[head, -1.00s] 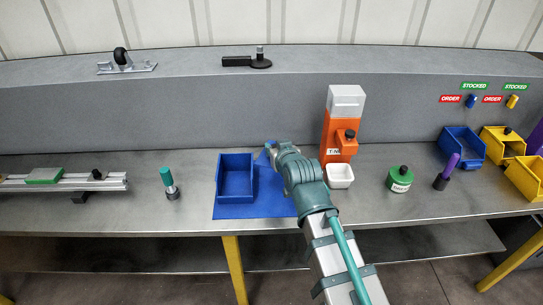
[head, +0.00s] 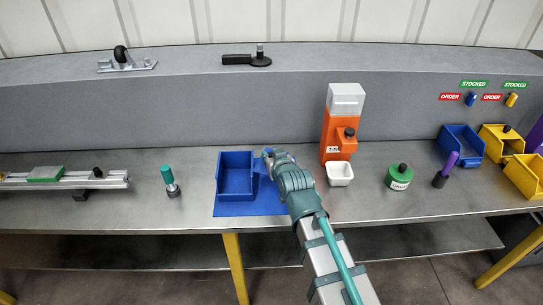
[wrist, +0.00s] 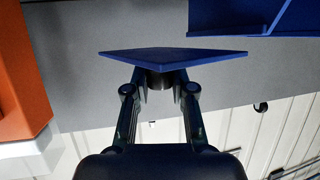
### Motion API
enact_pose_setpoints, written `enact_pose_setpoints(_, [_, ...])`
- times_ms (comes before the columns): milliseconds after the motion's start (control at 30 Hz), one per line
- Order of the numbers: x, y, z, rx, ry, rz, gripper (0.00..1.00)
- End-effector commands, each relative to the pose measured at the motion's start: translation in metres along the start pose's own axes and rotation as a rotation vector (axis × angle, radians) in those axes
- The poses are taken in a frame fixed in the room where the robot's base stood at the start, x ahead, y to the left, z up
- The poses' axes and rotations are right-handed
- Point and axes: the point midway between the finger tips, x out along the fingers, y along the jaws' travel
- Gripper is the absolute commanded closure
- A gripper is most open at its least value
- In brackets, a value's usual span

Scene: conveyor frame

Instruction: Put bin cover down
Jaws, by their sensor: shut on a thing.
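The blue bin cover (wrist: 172,55) is a flat plate with a dark knob, clear in the wrist view. My gripper (wrist: 160,88) is shut on the knob, with one finger on each side. In the head view my gripper (head: 268,156) is just right of the open blue bin (head: 236,186), over the blue mat (head: 266,204). The cover is mostly hidden behind my wrist there. The bin also shows in the wrist view (wrist: 235,14) at upper right, apart from the cover.
An orange dispenser (head: 337,130) with a white cup (head: 340,175) stands close to the right of my arm. A green container (head: 399,181) and a purple-handled tool (head: 446,170) are farther right. A teal-handled tool (head: 169,183) stands left. The bench is clear between these things.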

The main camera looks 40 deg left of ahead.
Motion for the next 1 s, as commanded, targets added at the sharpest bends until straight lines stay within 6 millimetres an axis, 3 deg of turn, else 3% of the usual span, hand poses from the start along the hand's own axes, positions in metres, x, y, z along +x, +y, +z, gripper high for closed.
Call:
enact_pose_setpoints(500, [0.0044,0.0,0.0105,0.0,0.0,0.0,1.0])
enact_pose_setpoints(533, [0.0044,0.0,0.0106,0.0,0.0,0.0,0.73])
enact_pose_setpoints(667, [0.0044,0.0,0.0105,0.0,0.0,0.0,0.51])
enact_pose_setpoints(1000, [0.0037,0.0,0.0092,0.0,0.0,0.0,0.51])
